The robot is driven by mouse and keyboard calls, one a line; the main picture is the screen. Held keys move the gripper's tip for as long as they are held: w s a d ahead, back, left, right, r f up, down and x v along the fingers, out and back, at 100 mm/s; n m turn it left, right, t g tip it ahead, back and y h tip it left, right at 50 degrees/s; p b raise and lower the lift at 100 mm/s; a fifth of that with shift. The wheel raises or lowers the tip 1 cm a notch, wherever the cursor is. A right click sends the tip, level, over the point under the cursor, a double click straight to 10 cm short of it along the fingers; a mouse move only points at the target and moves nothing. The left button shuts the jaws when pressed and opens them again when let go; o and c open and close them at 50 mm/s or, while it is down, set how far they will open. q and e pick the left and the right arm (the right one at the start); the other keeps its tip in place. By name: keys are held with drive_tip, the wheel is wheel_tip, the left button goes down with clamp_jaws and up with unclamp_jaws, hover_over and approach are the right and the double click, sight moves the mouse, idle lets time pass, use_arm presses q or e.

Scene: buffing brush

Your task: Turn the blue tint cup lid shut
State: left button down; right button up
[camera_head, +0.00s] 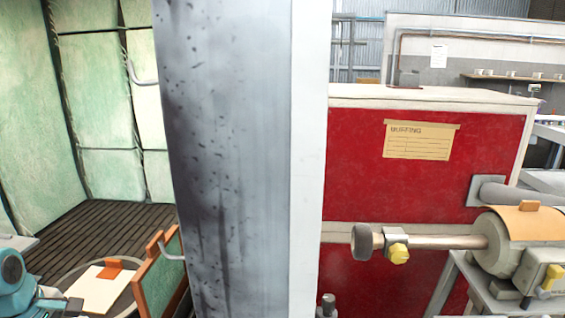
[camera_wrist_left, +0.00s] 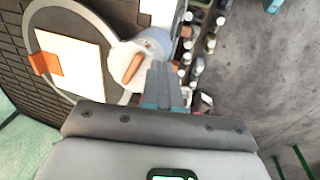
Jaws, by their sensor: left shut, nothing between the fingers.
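My left gripper (camera_wrist_left: 165,68) shows in the wrist view with its two grey fingers together and nothing between them. Just beyond and left of the fingertips is a pale rounded object (camera_wrist_left: 122,52) with a brown-orange part and a bluish patch; it is partly covered, and I cannot tell if it is a cup. I cannot make out a blue tint cup lid for certain in either view. My right gripper is in neither view.
A round turntable (camera_wrist_left: 33,50) holds a white panel (camera_wrist_left: 75,62) with an orange block. Several small bottles (camera_wrist_left: 210,42) stand right of my fingers. In the head view, a grey spotted panel (camera_head: 225,160) stands before a red cabinet (camera_head: 360,185); a buffing machine (camera_head: 497,245) is at right.

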use_arm(q)
drive_tip(key=shift+s+a, duration=0.1)
drive_tip(key=shift+a, duration=0.25)
drive_tip(key=shift+a+p, duration=0.95)
drive_tip(key=shift+a, duration=0.15)
drive_tip(key=shift+w+a, duration=0.2)
drive_tip(key=shift+w, duration=0.05)
drive_tip(key=shift+s, duration=0.1)
drive_tip(key=w+p+v, duration=0.1)
drive_tip(key=p+v, duration=0.4)
drive_tip(key=shift+s+r, duration=0.2)
drive_tip(key=shift+r, duration=0.35)
drive_tip(key=shift+a, duration=0.1)
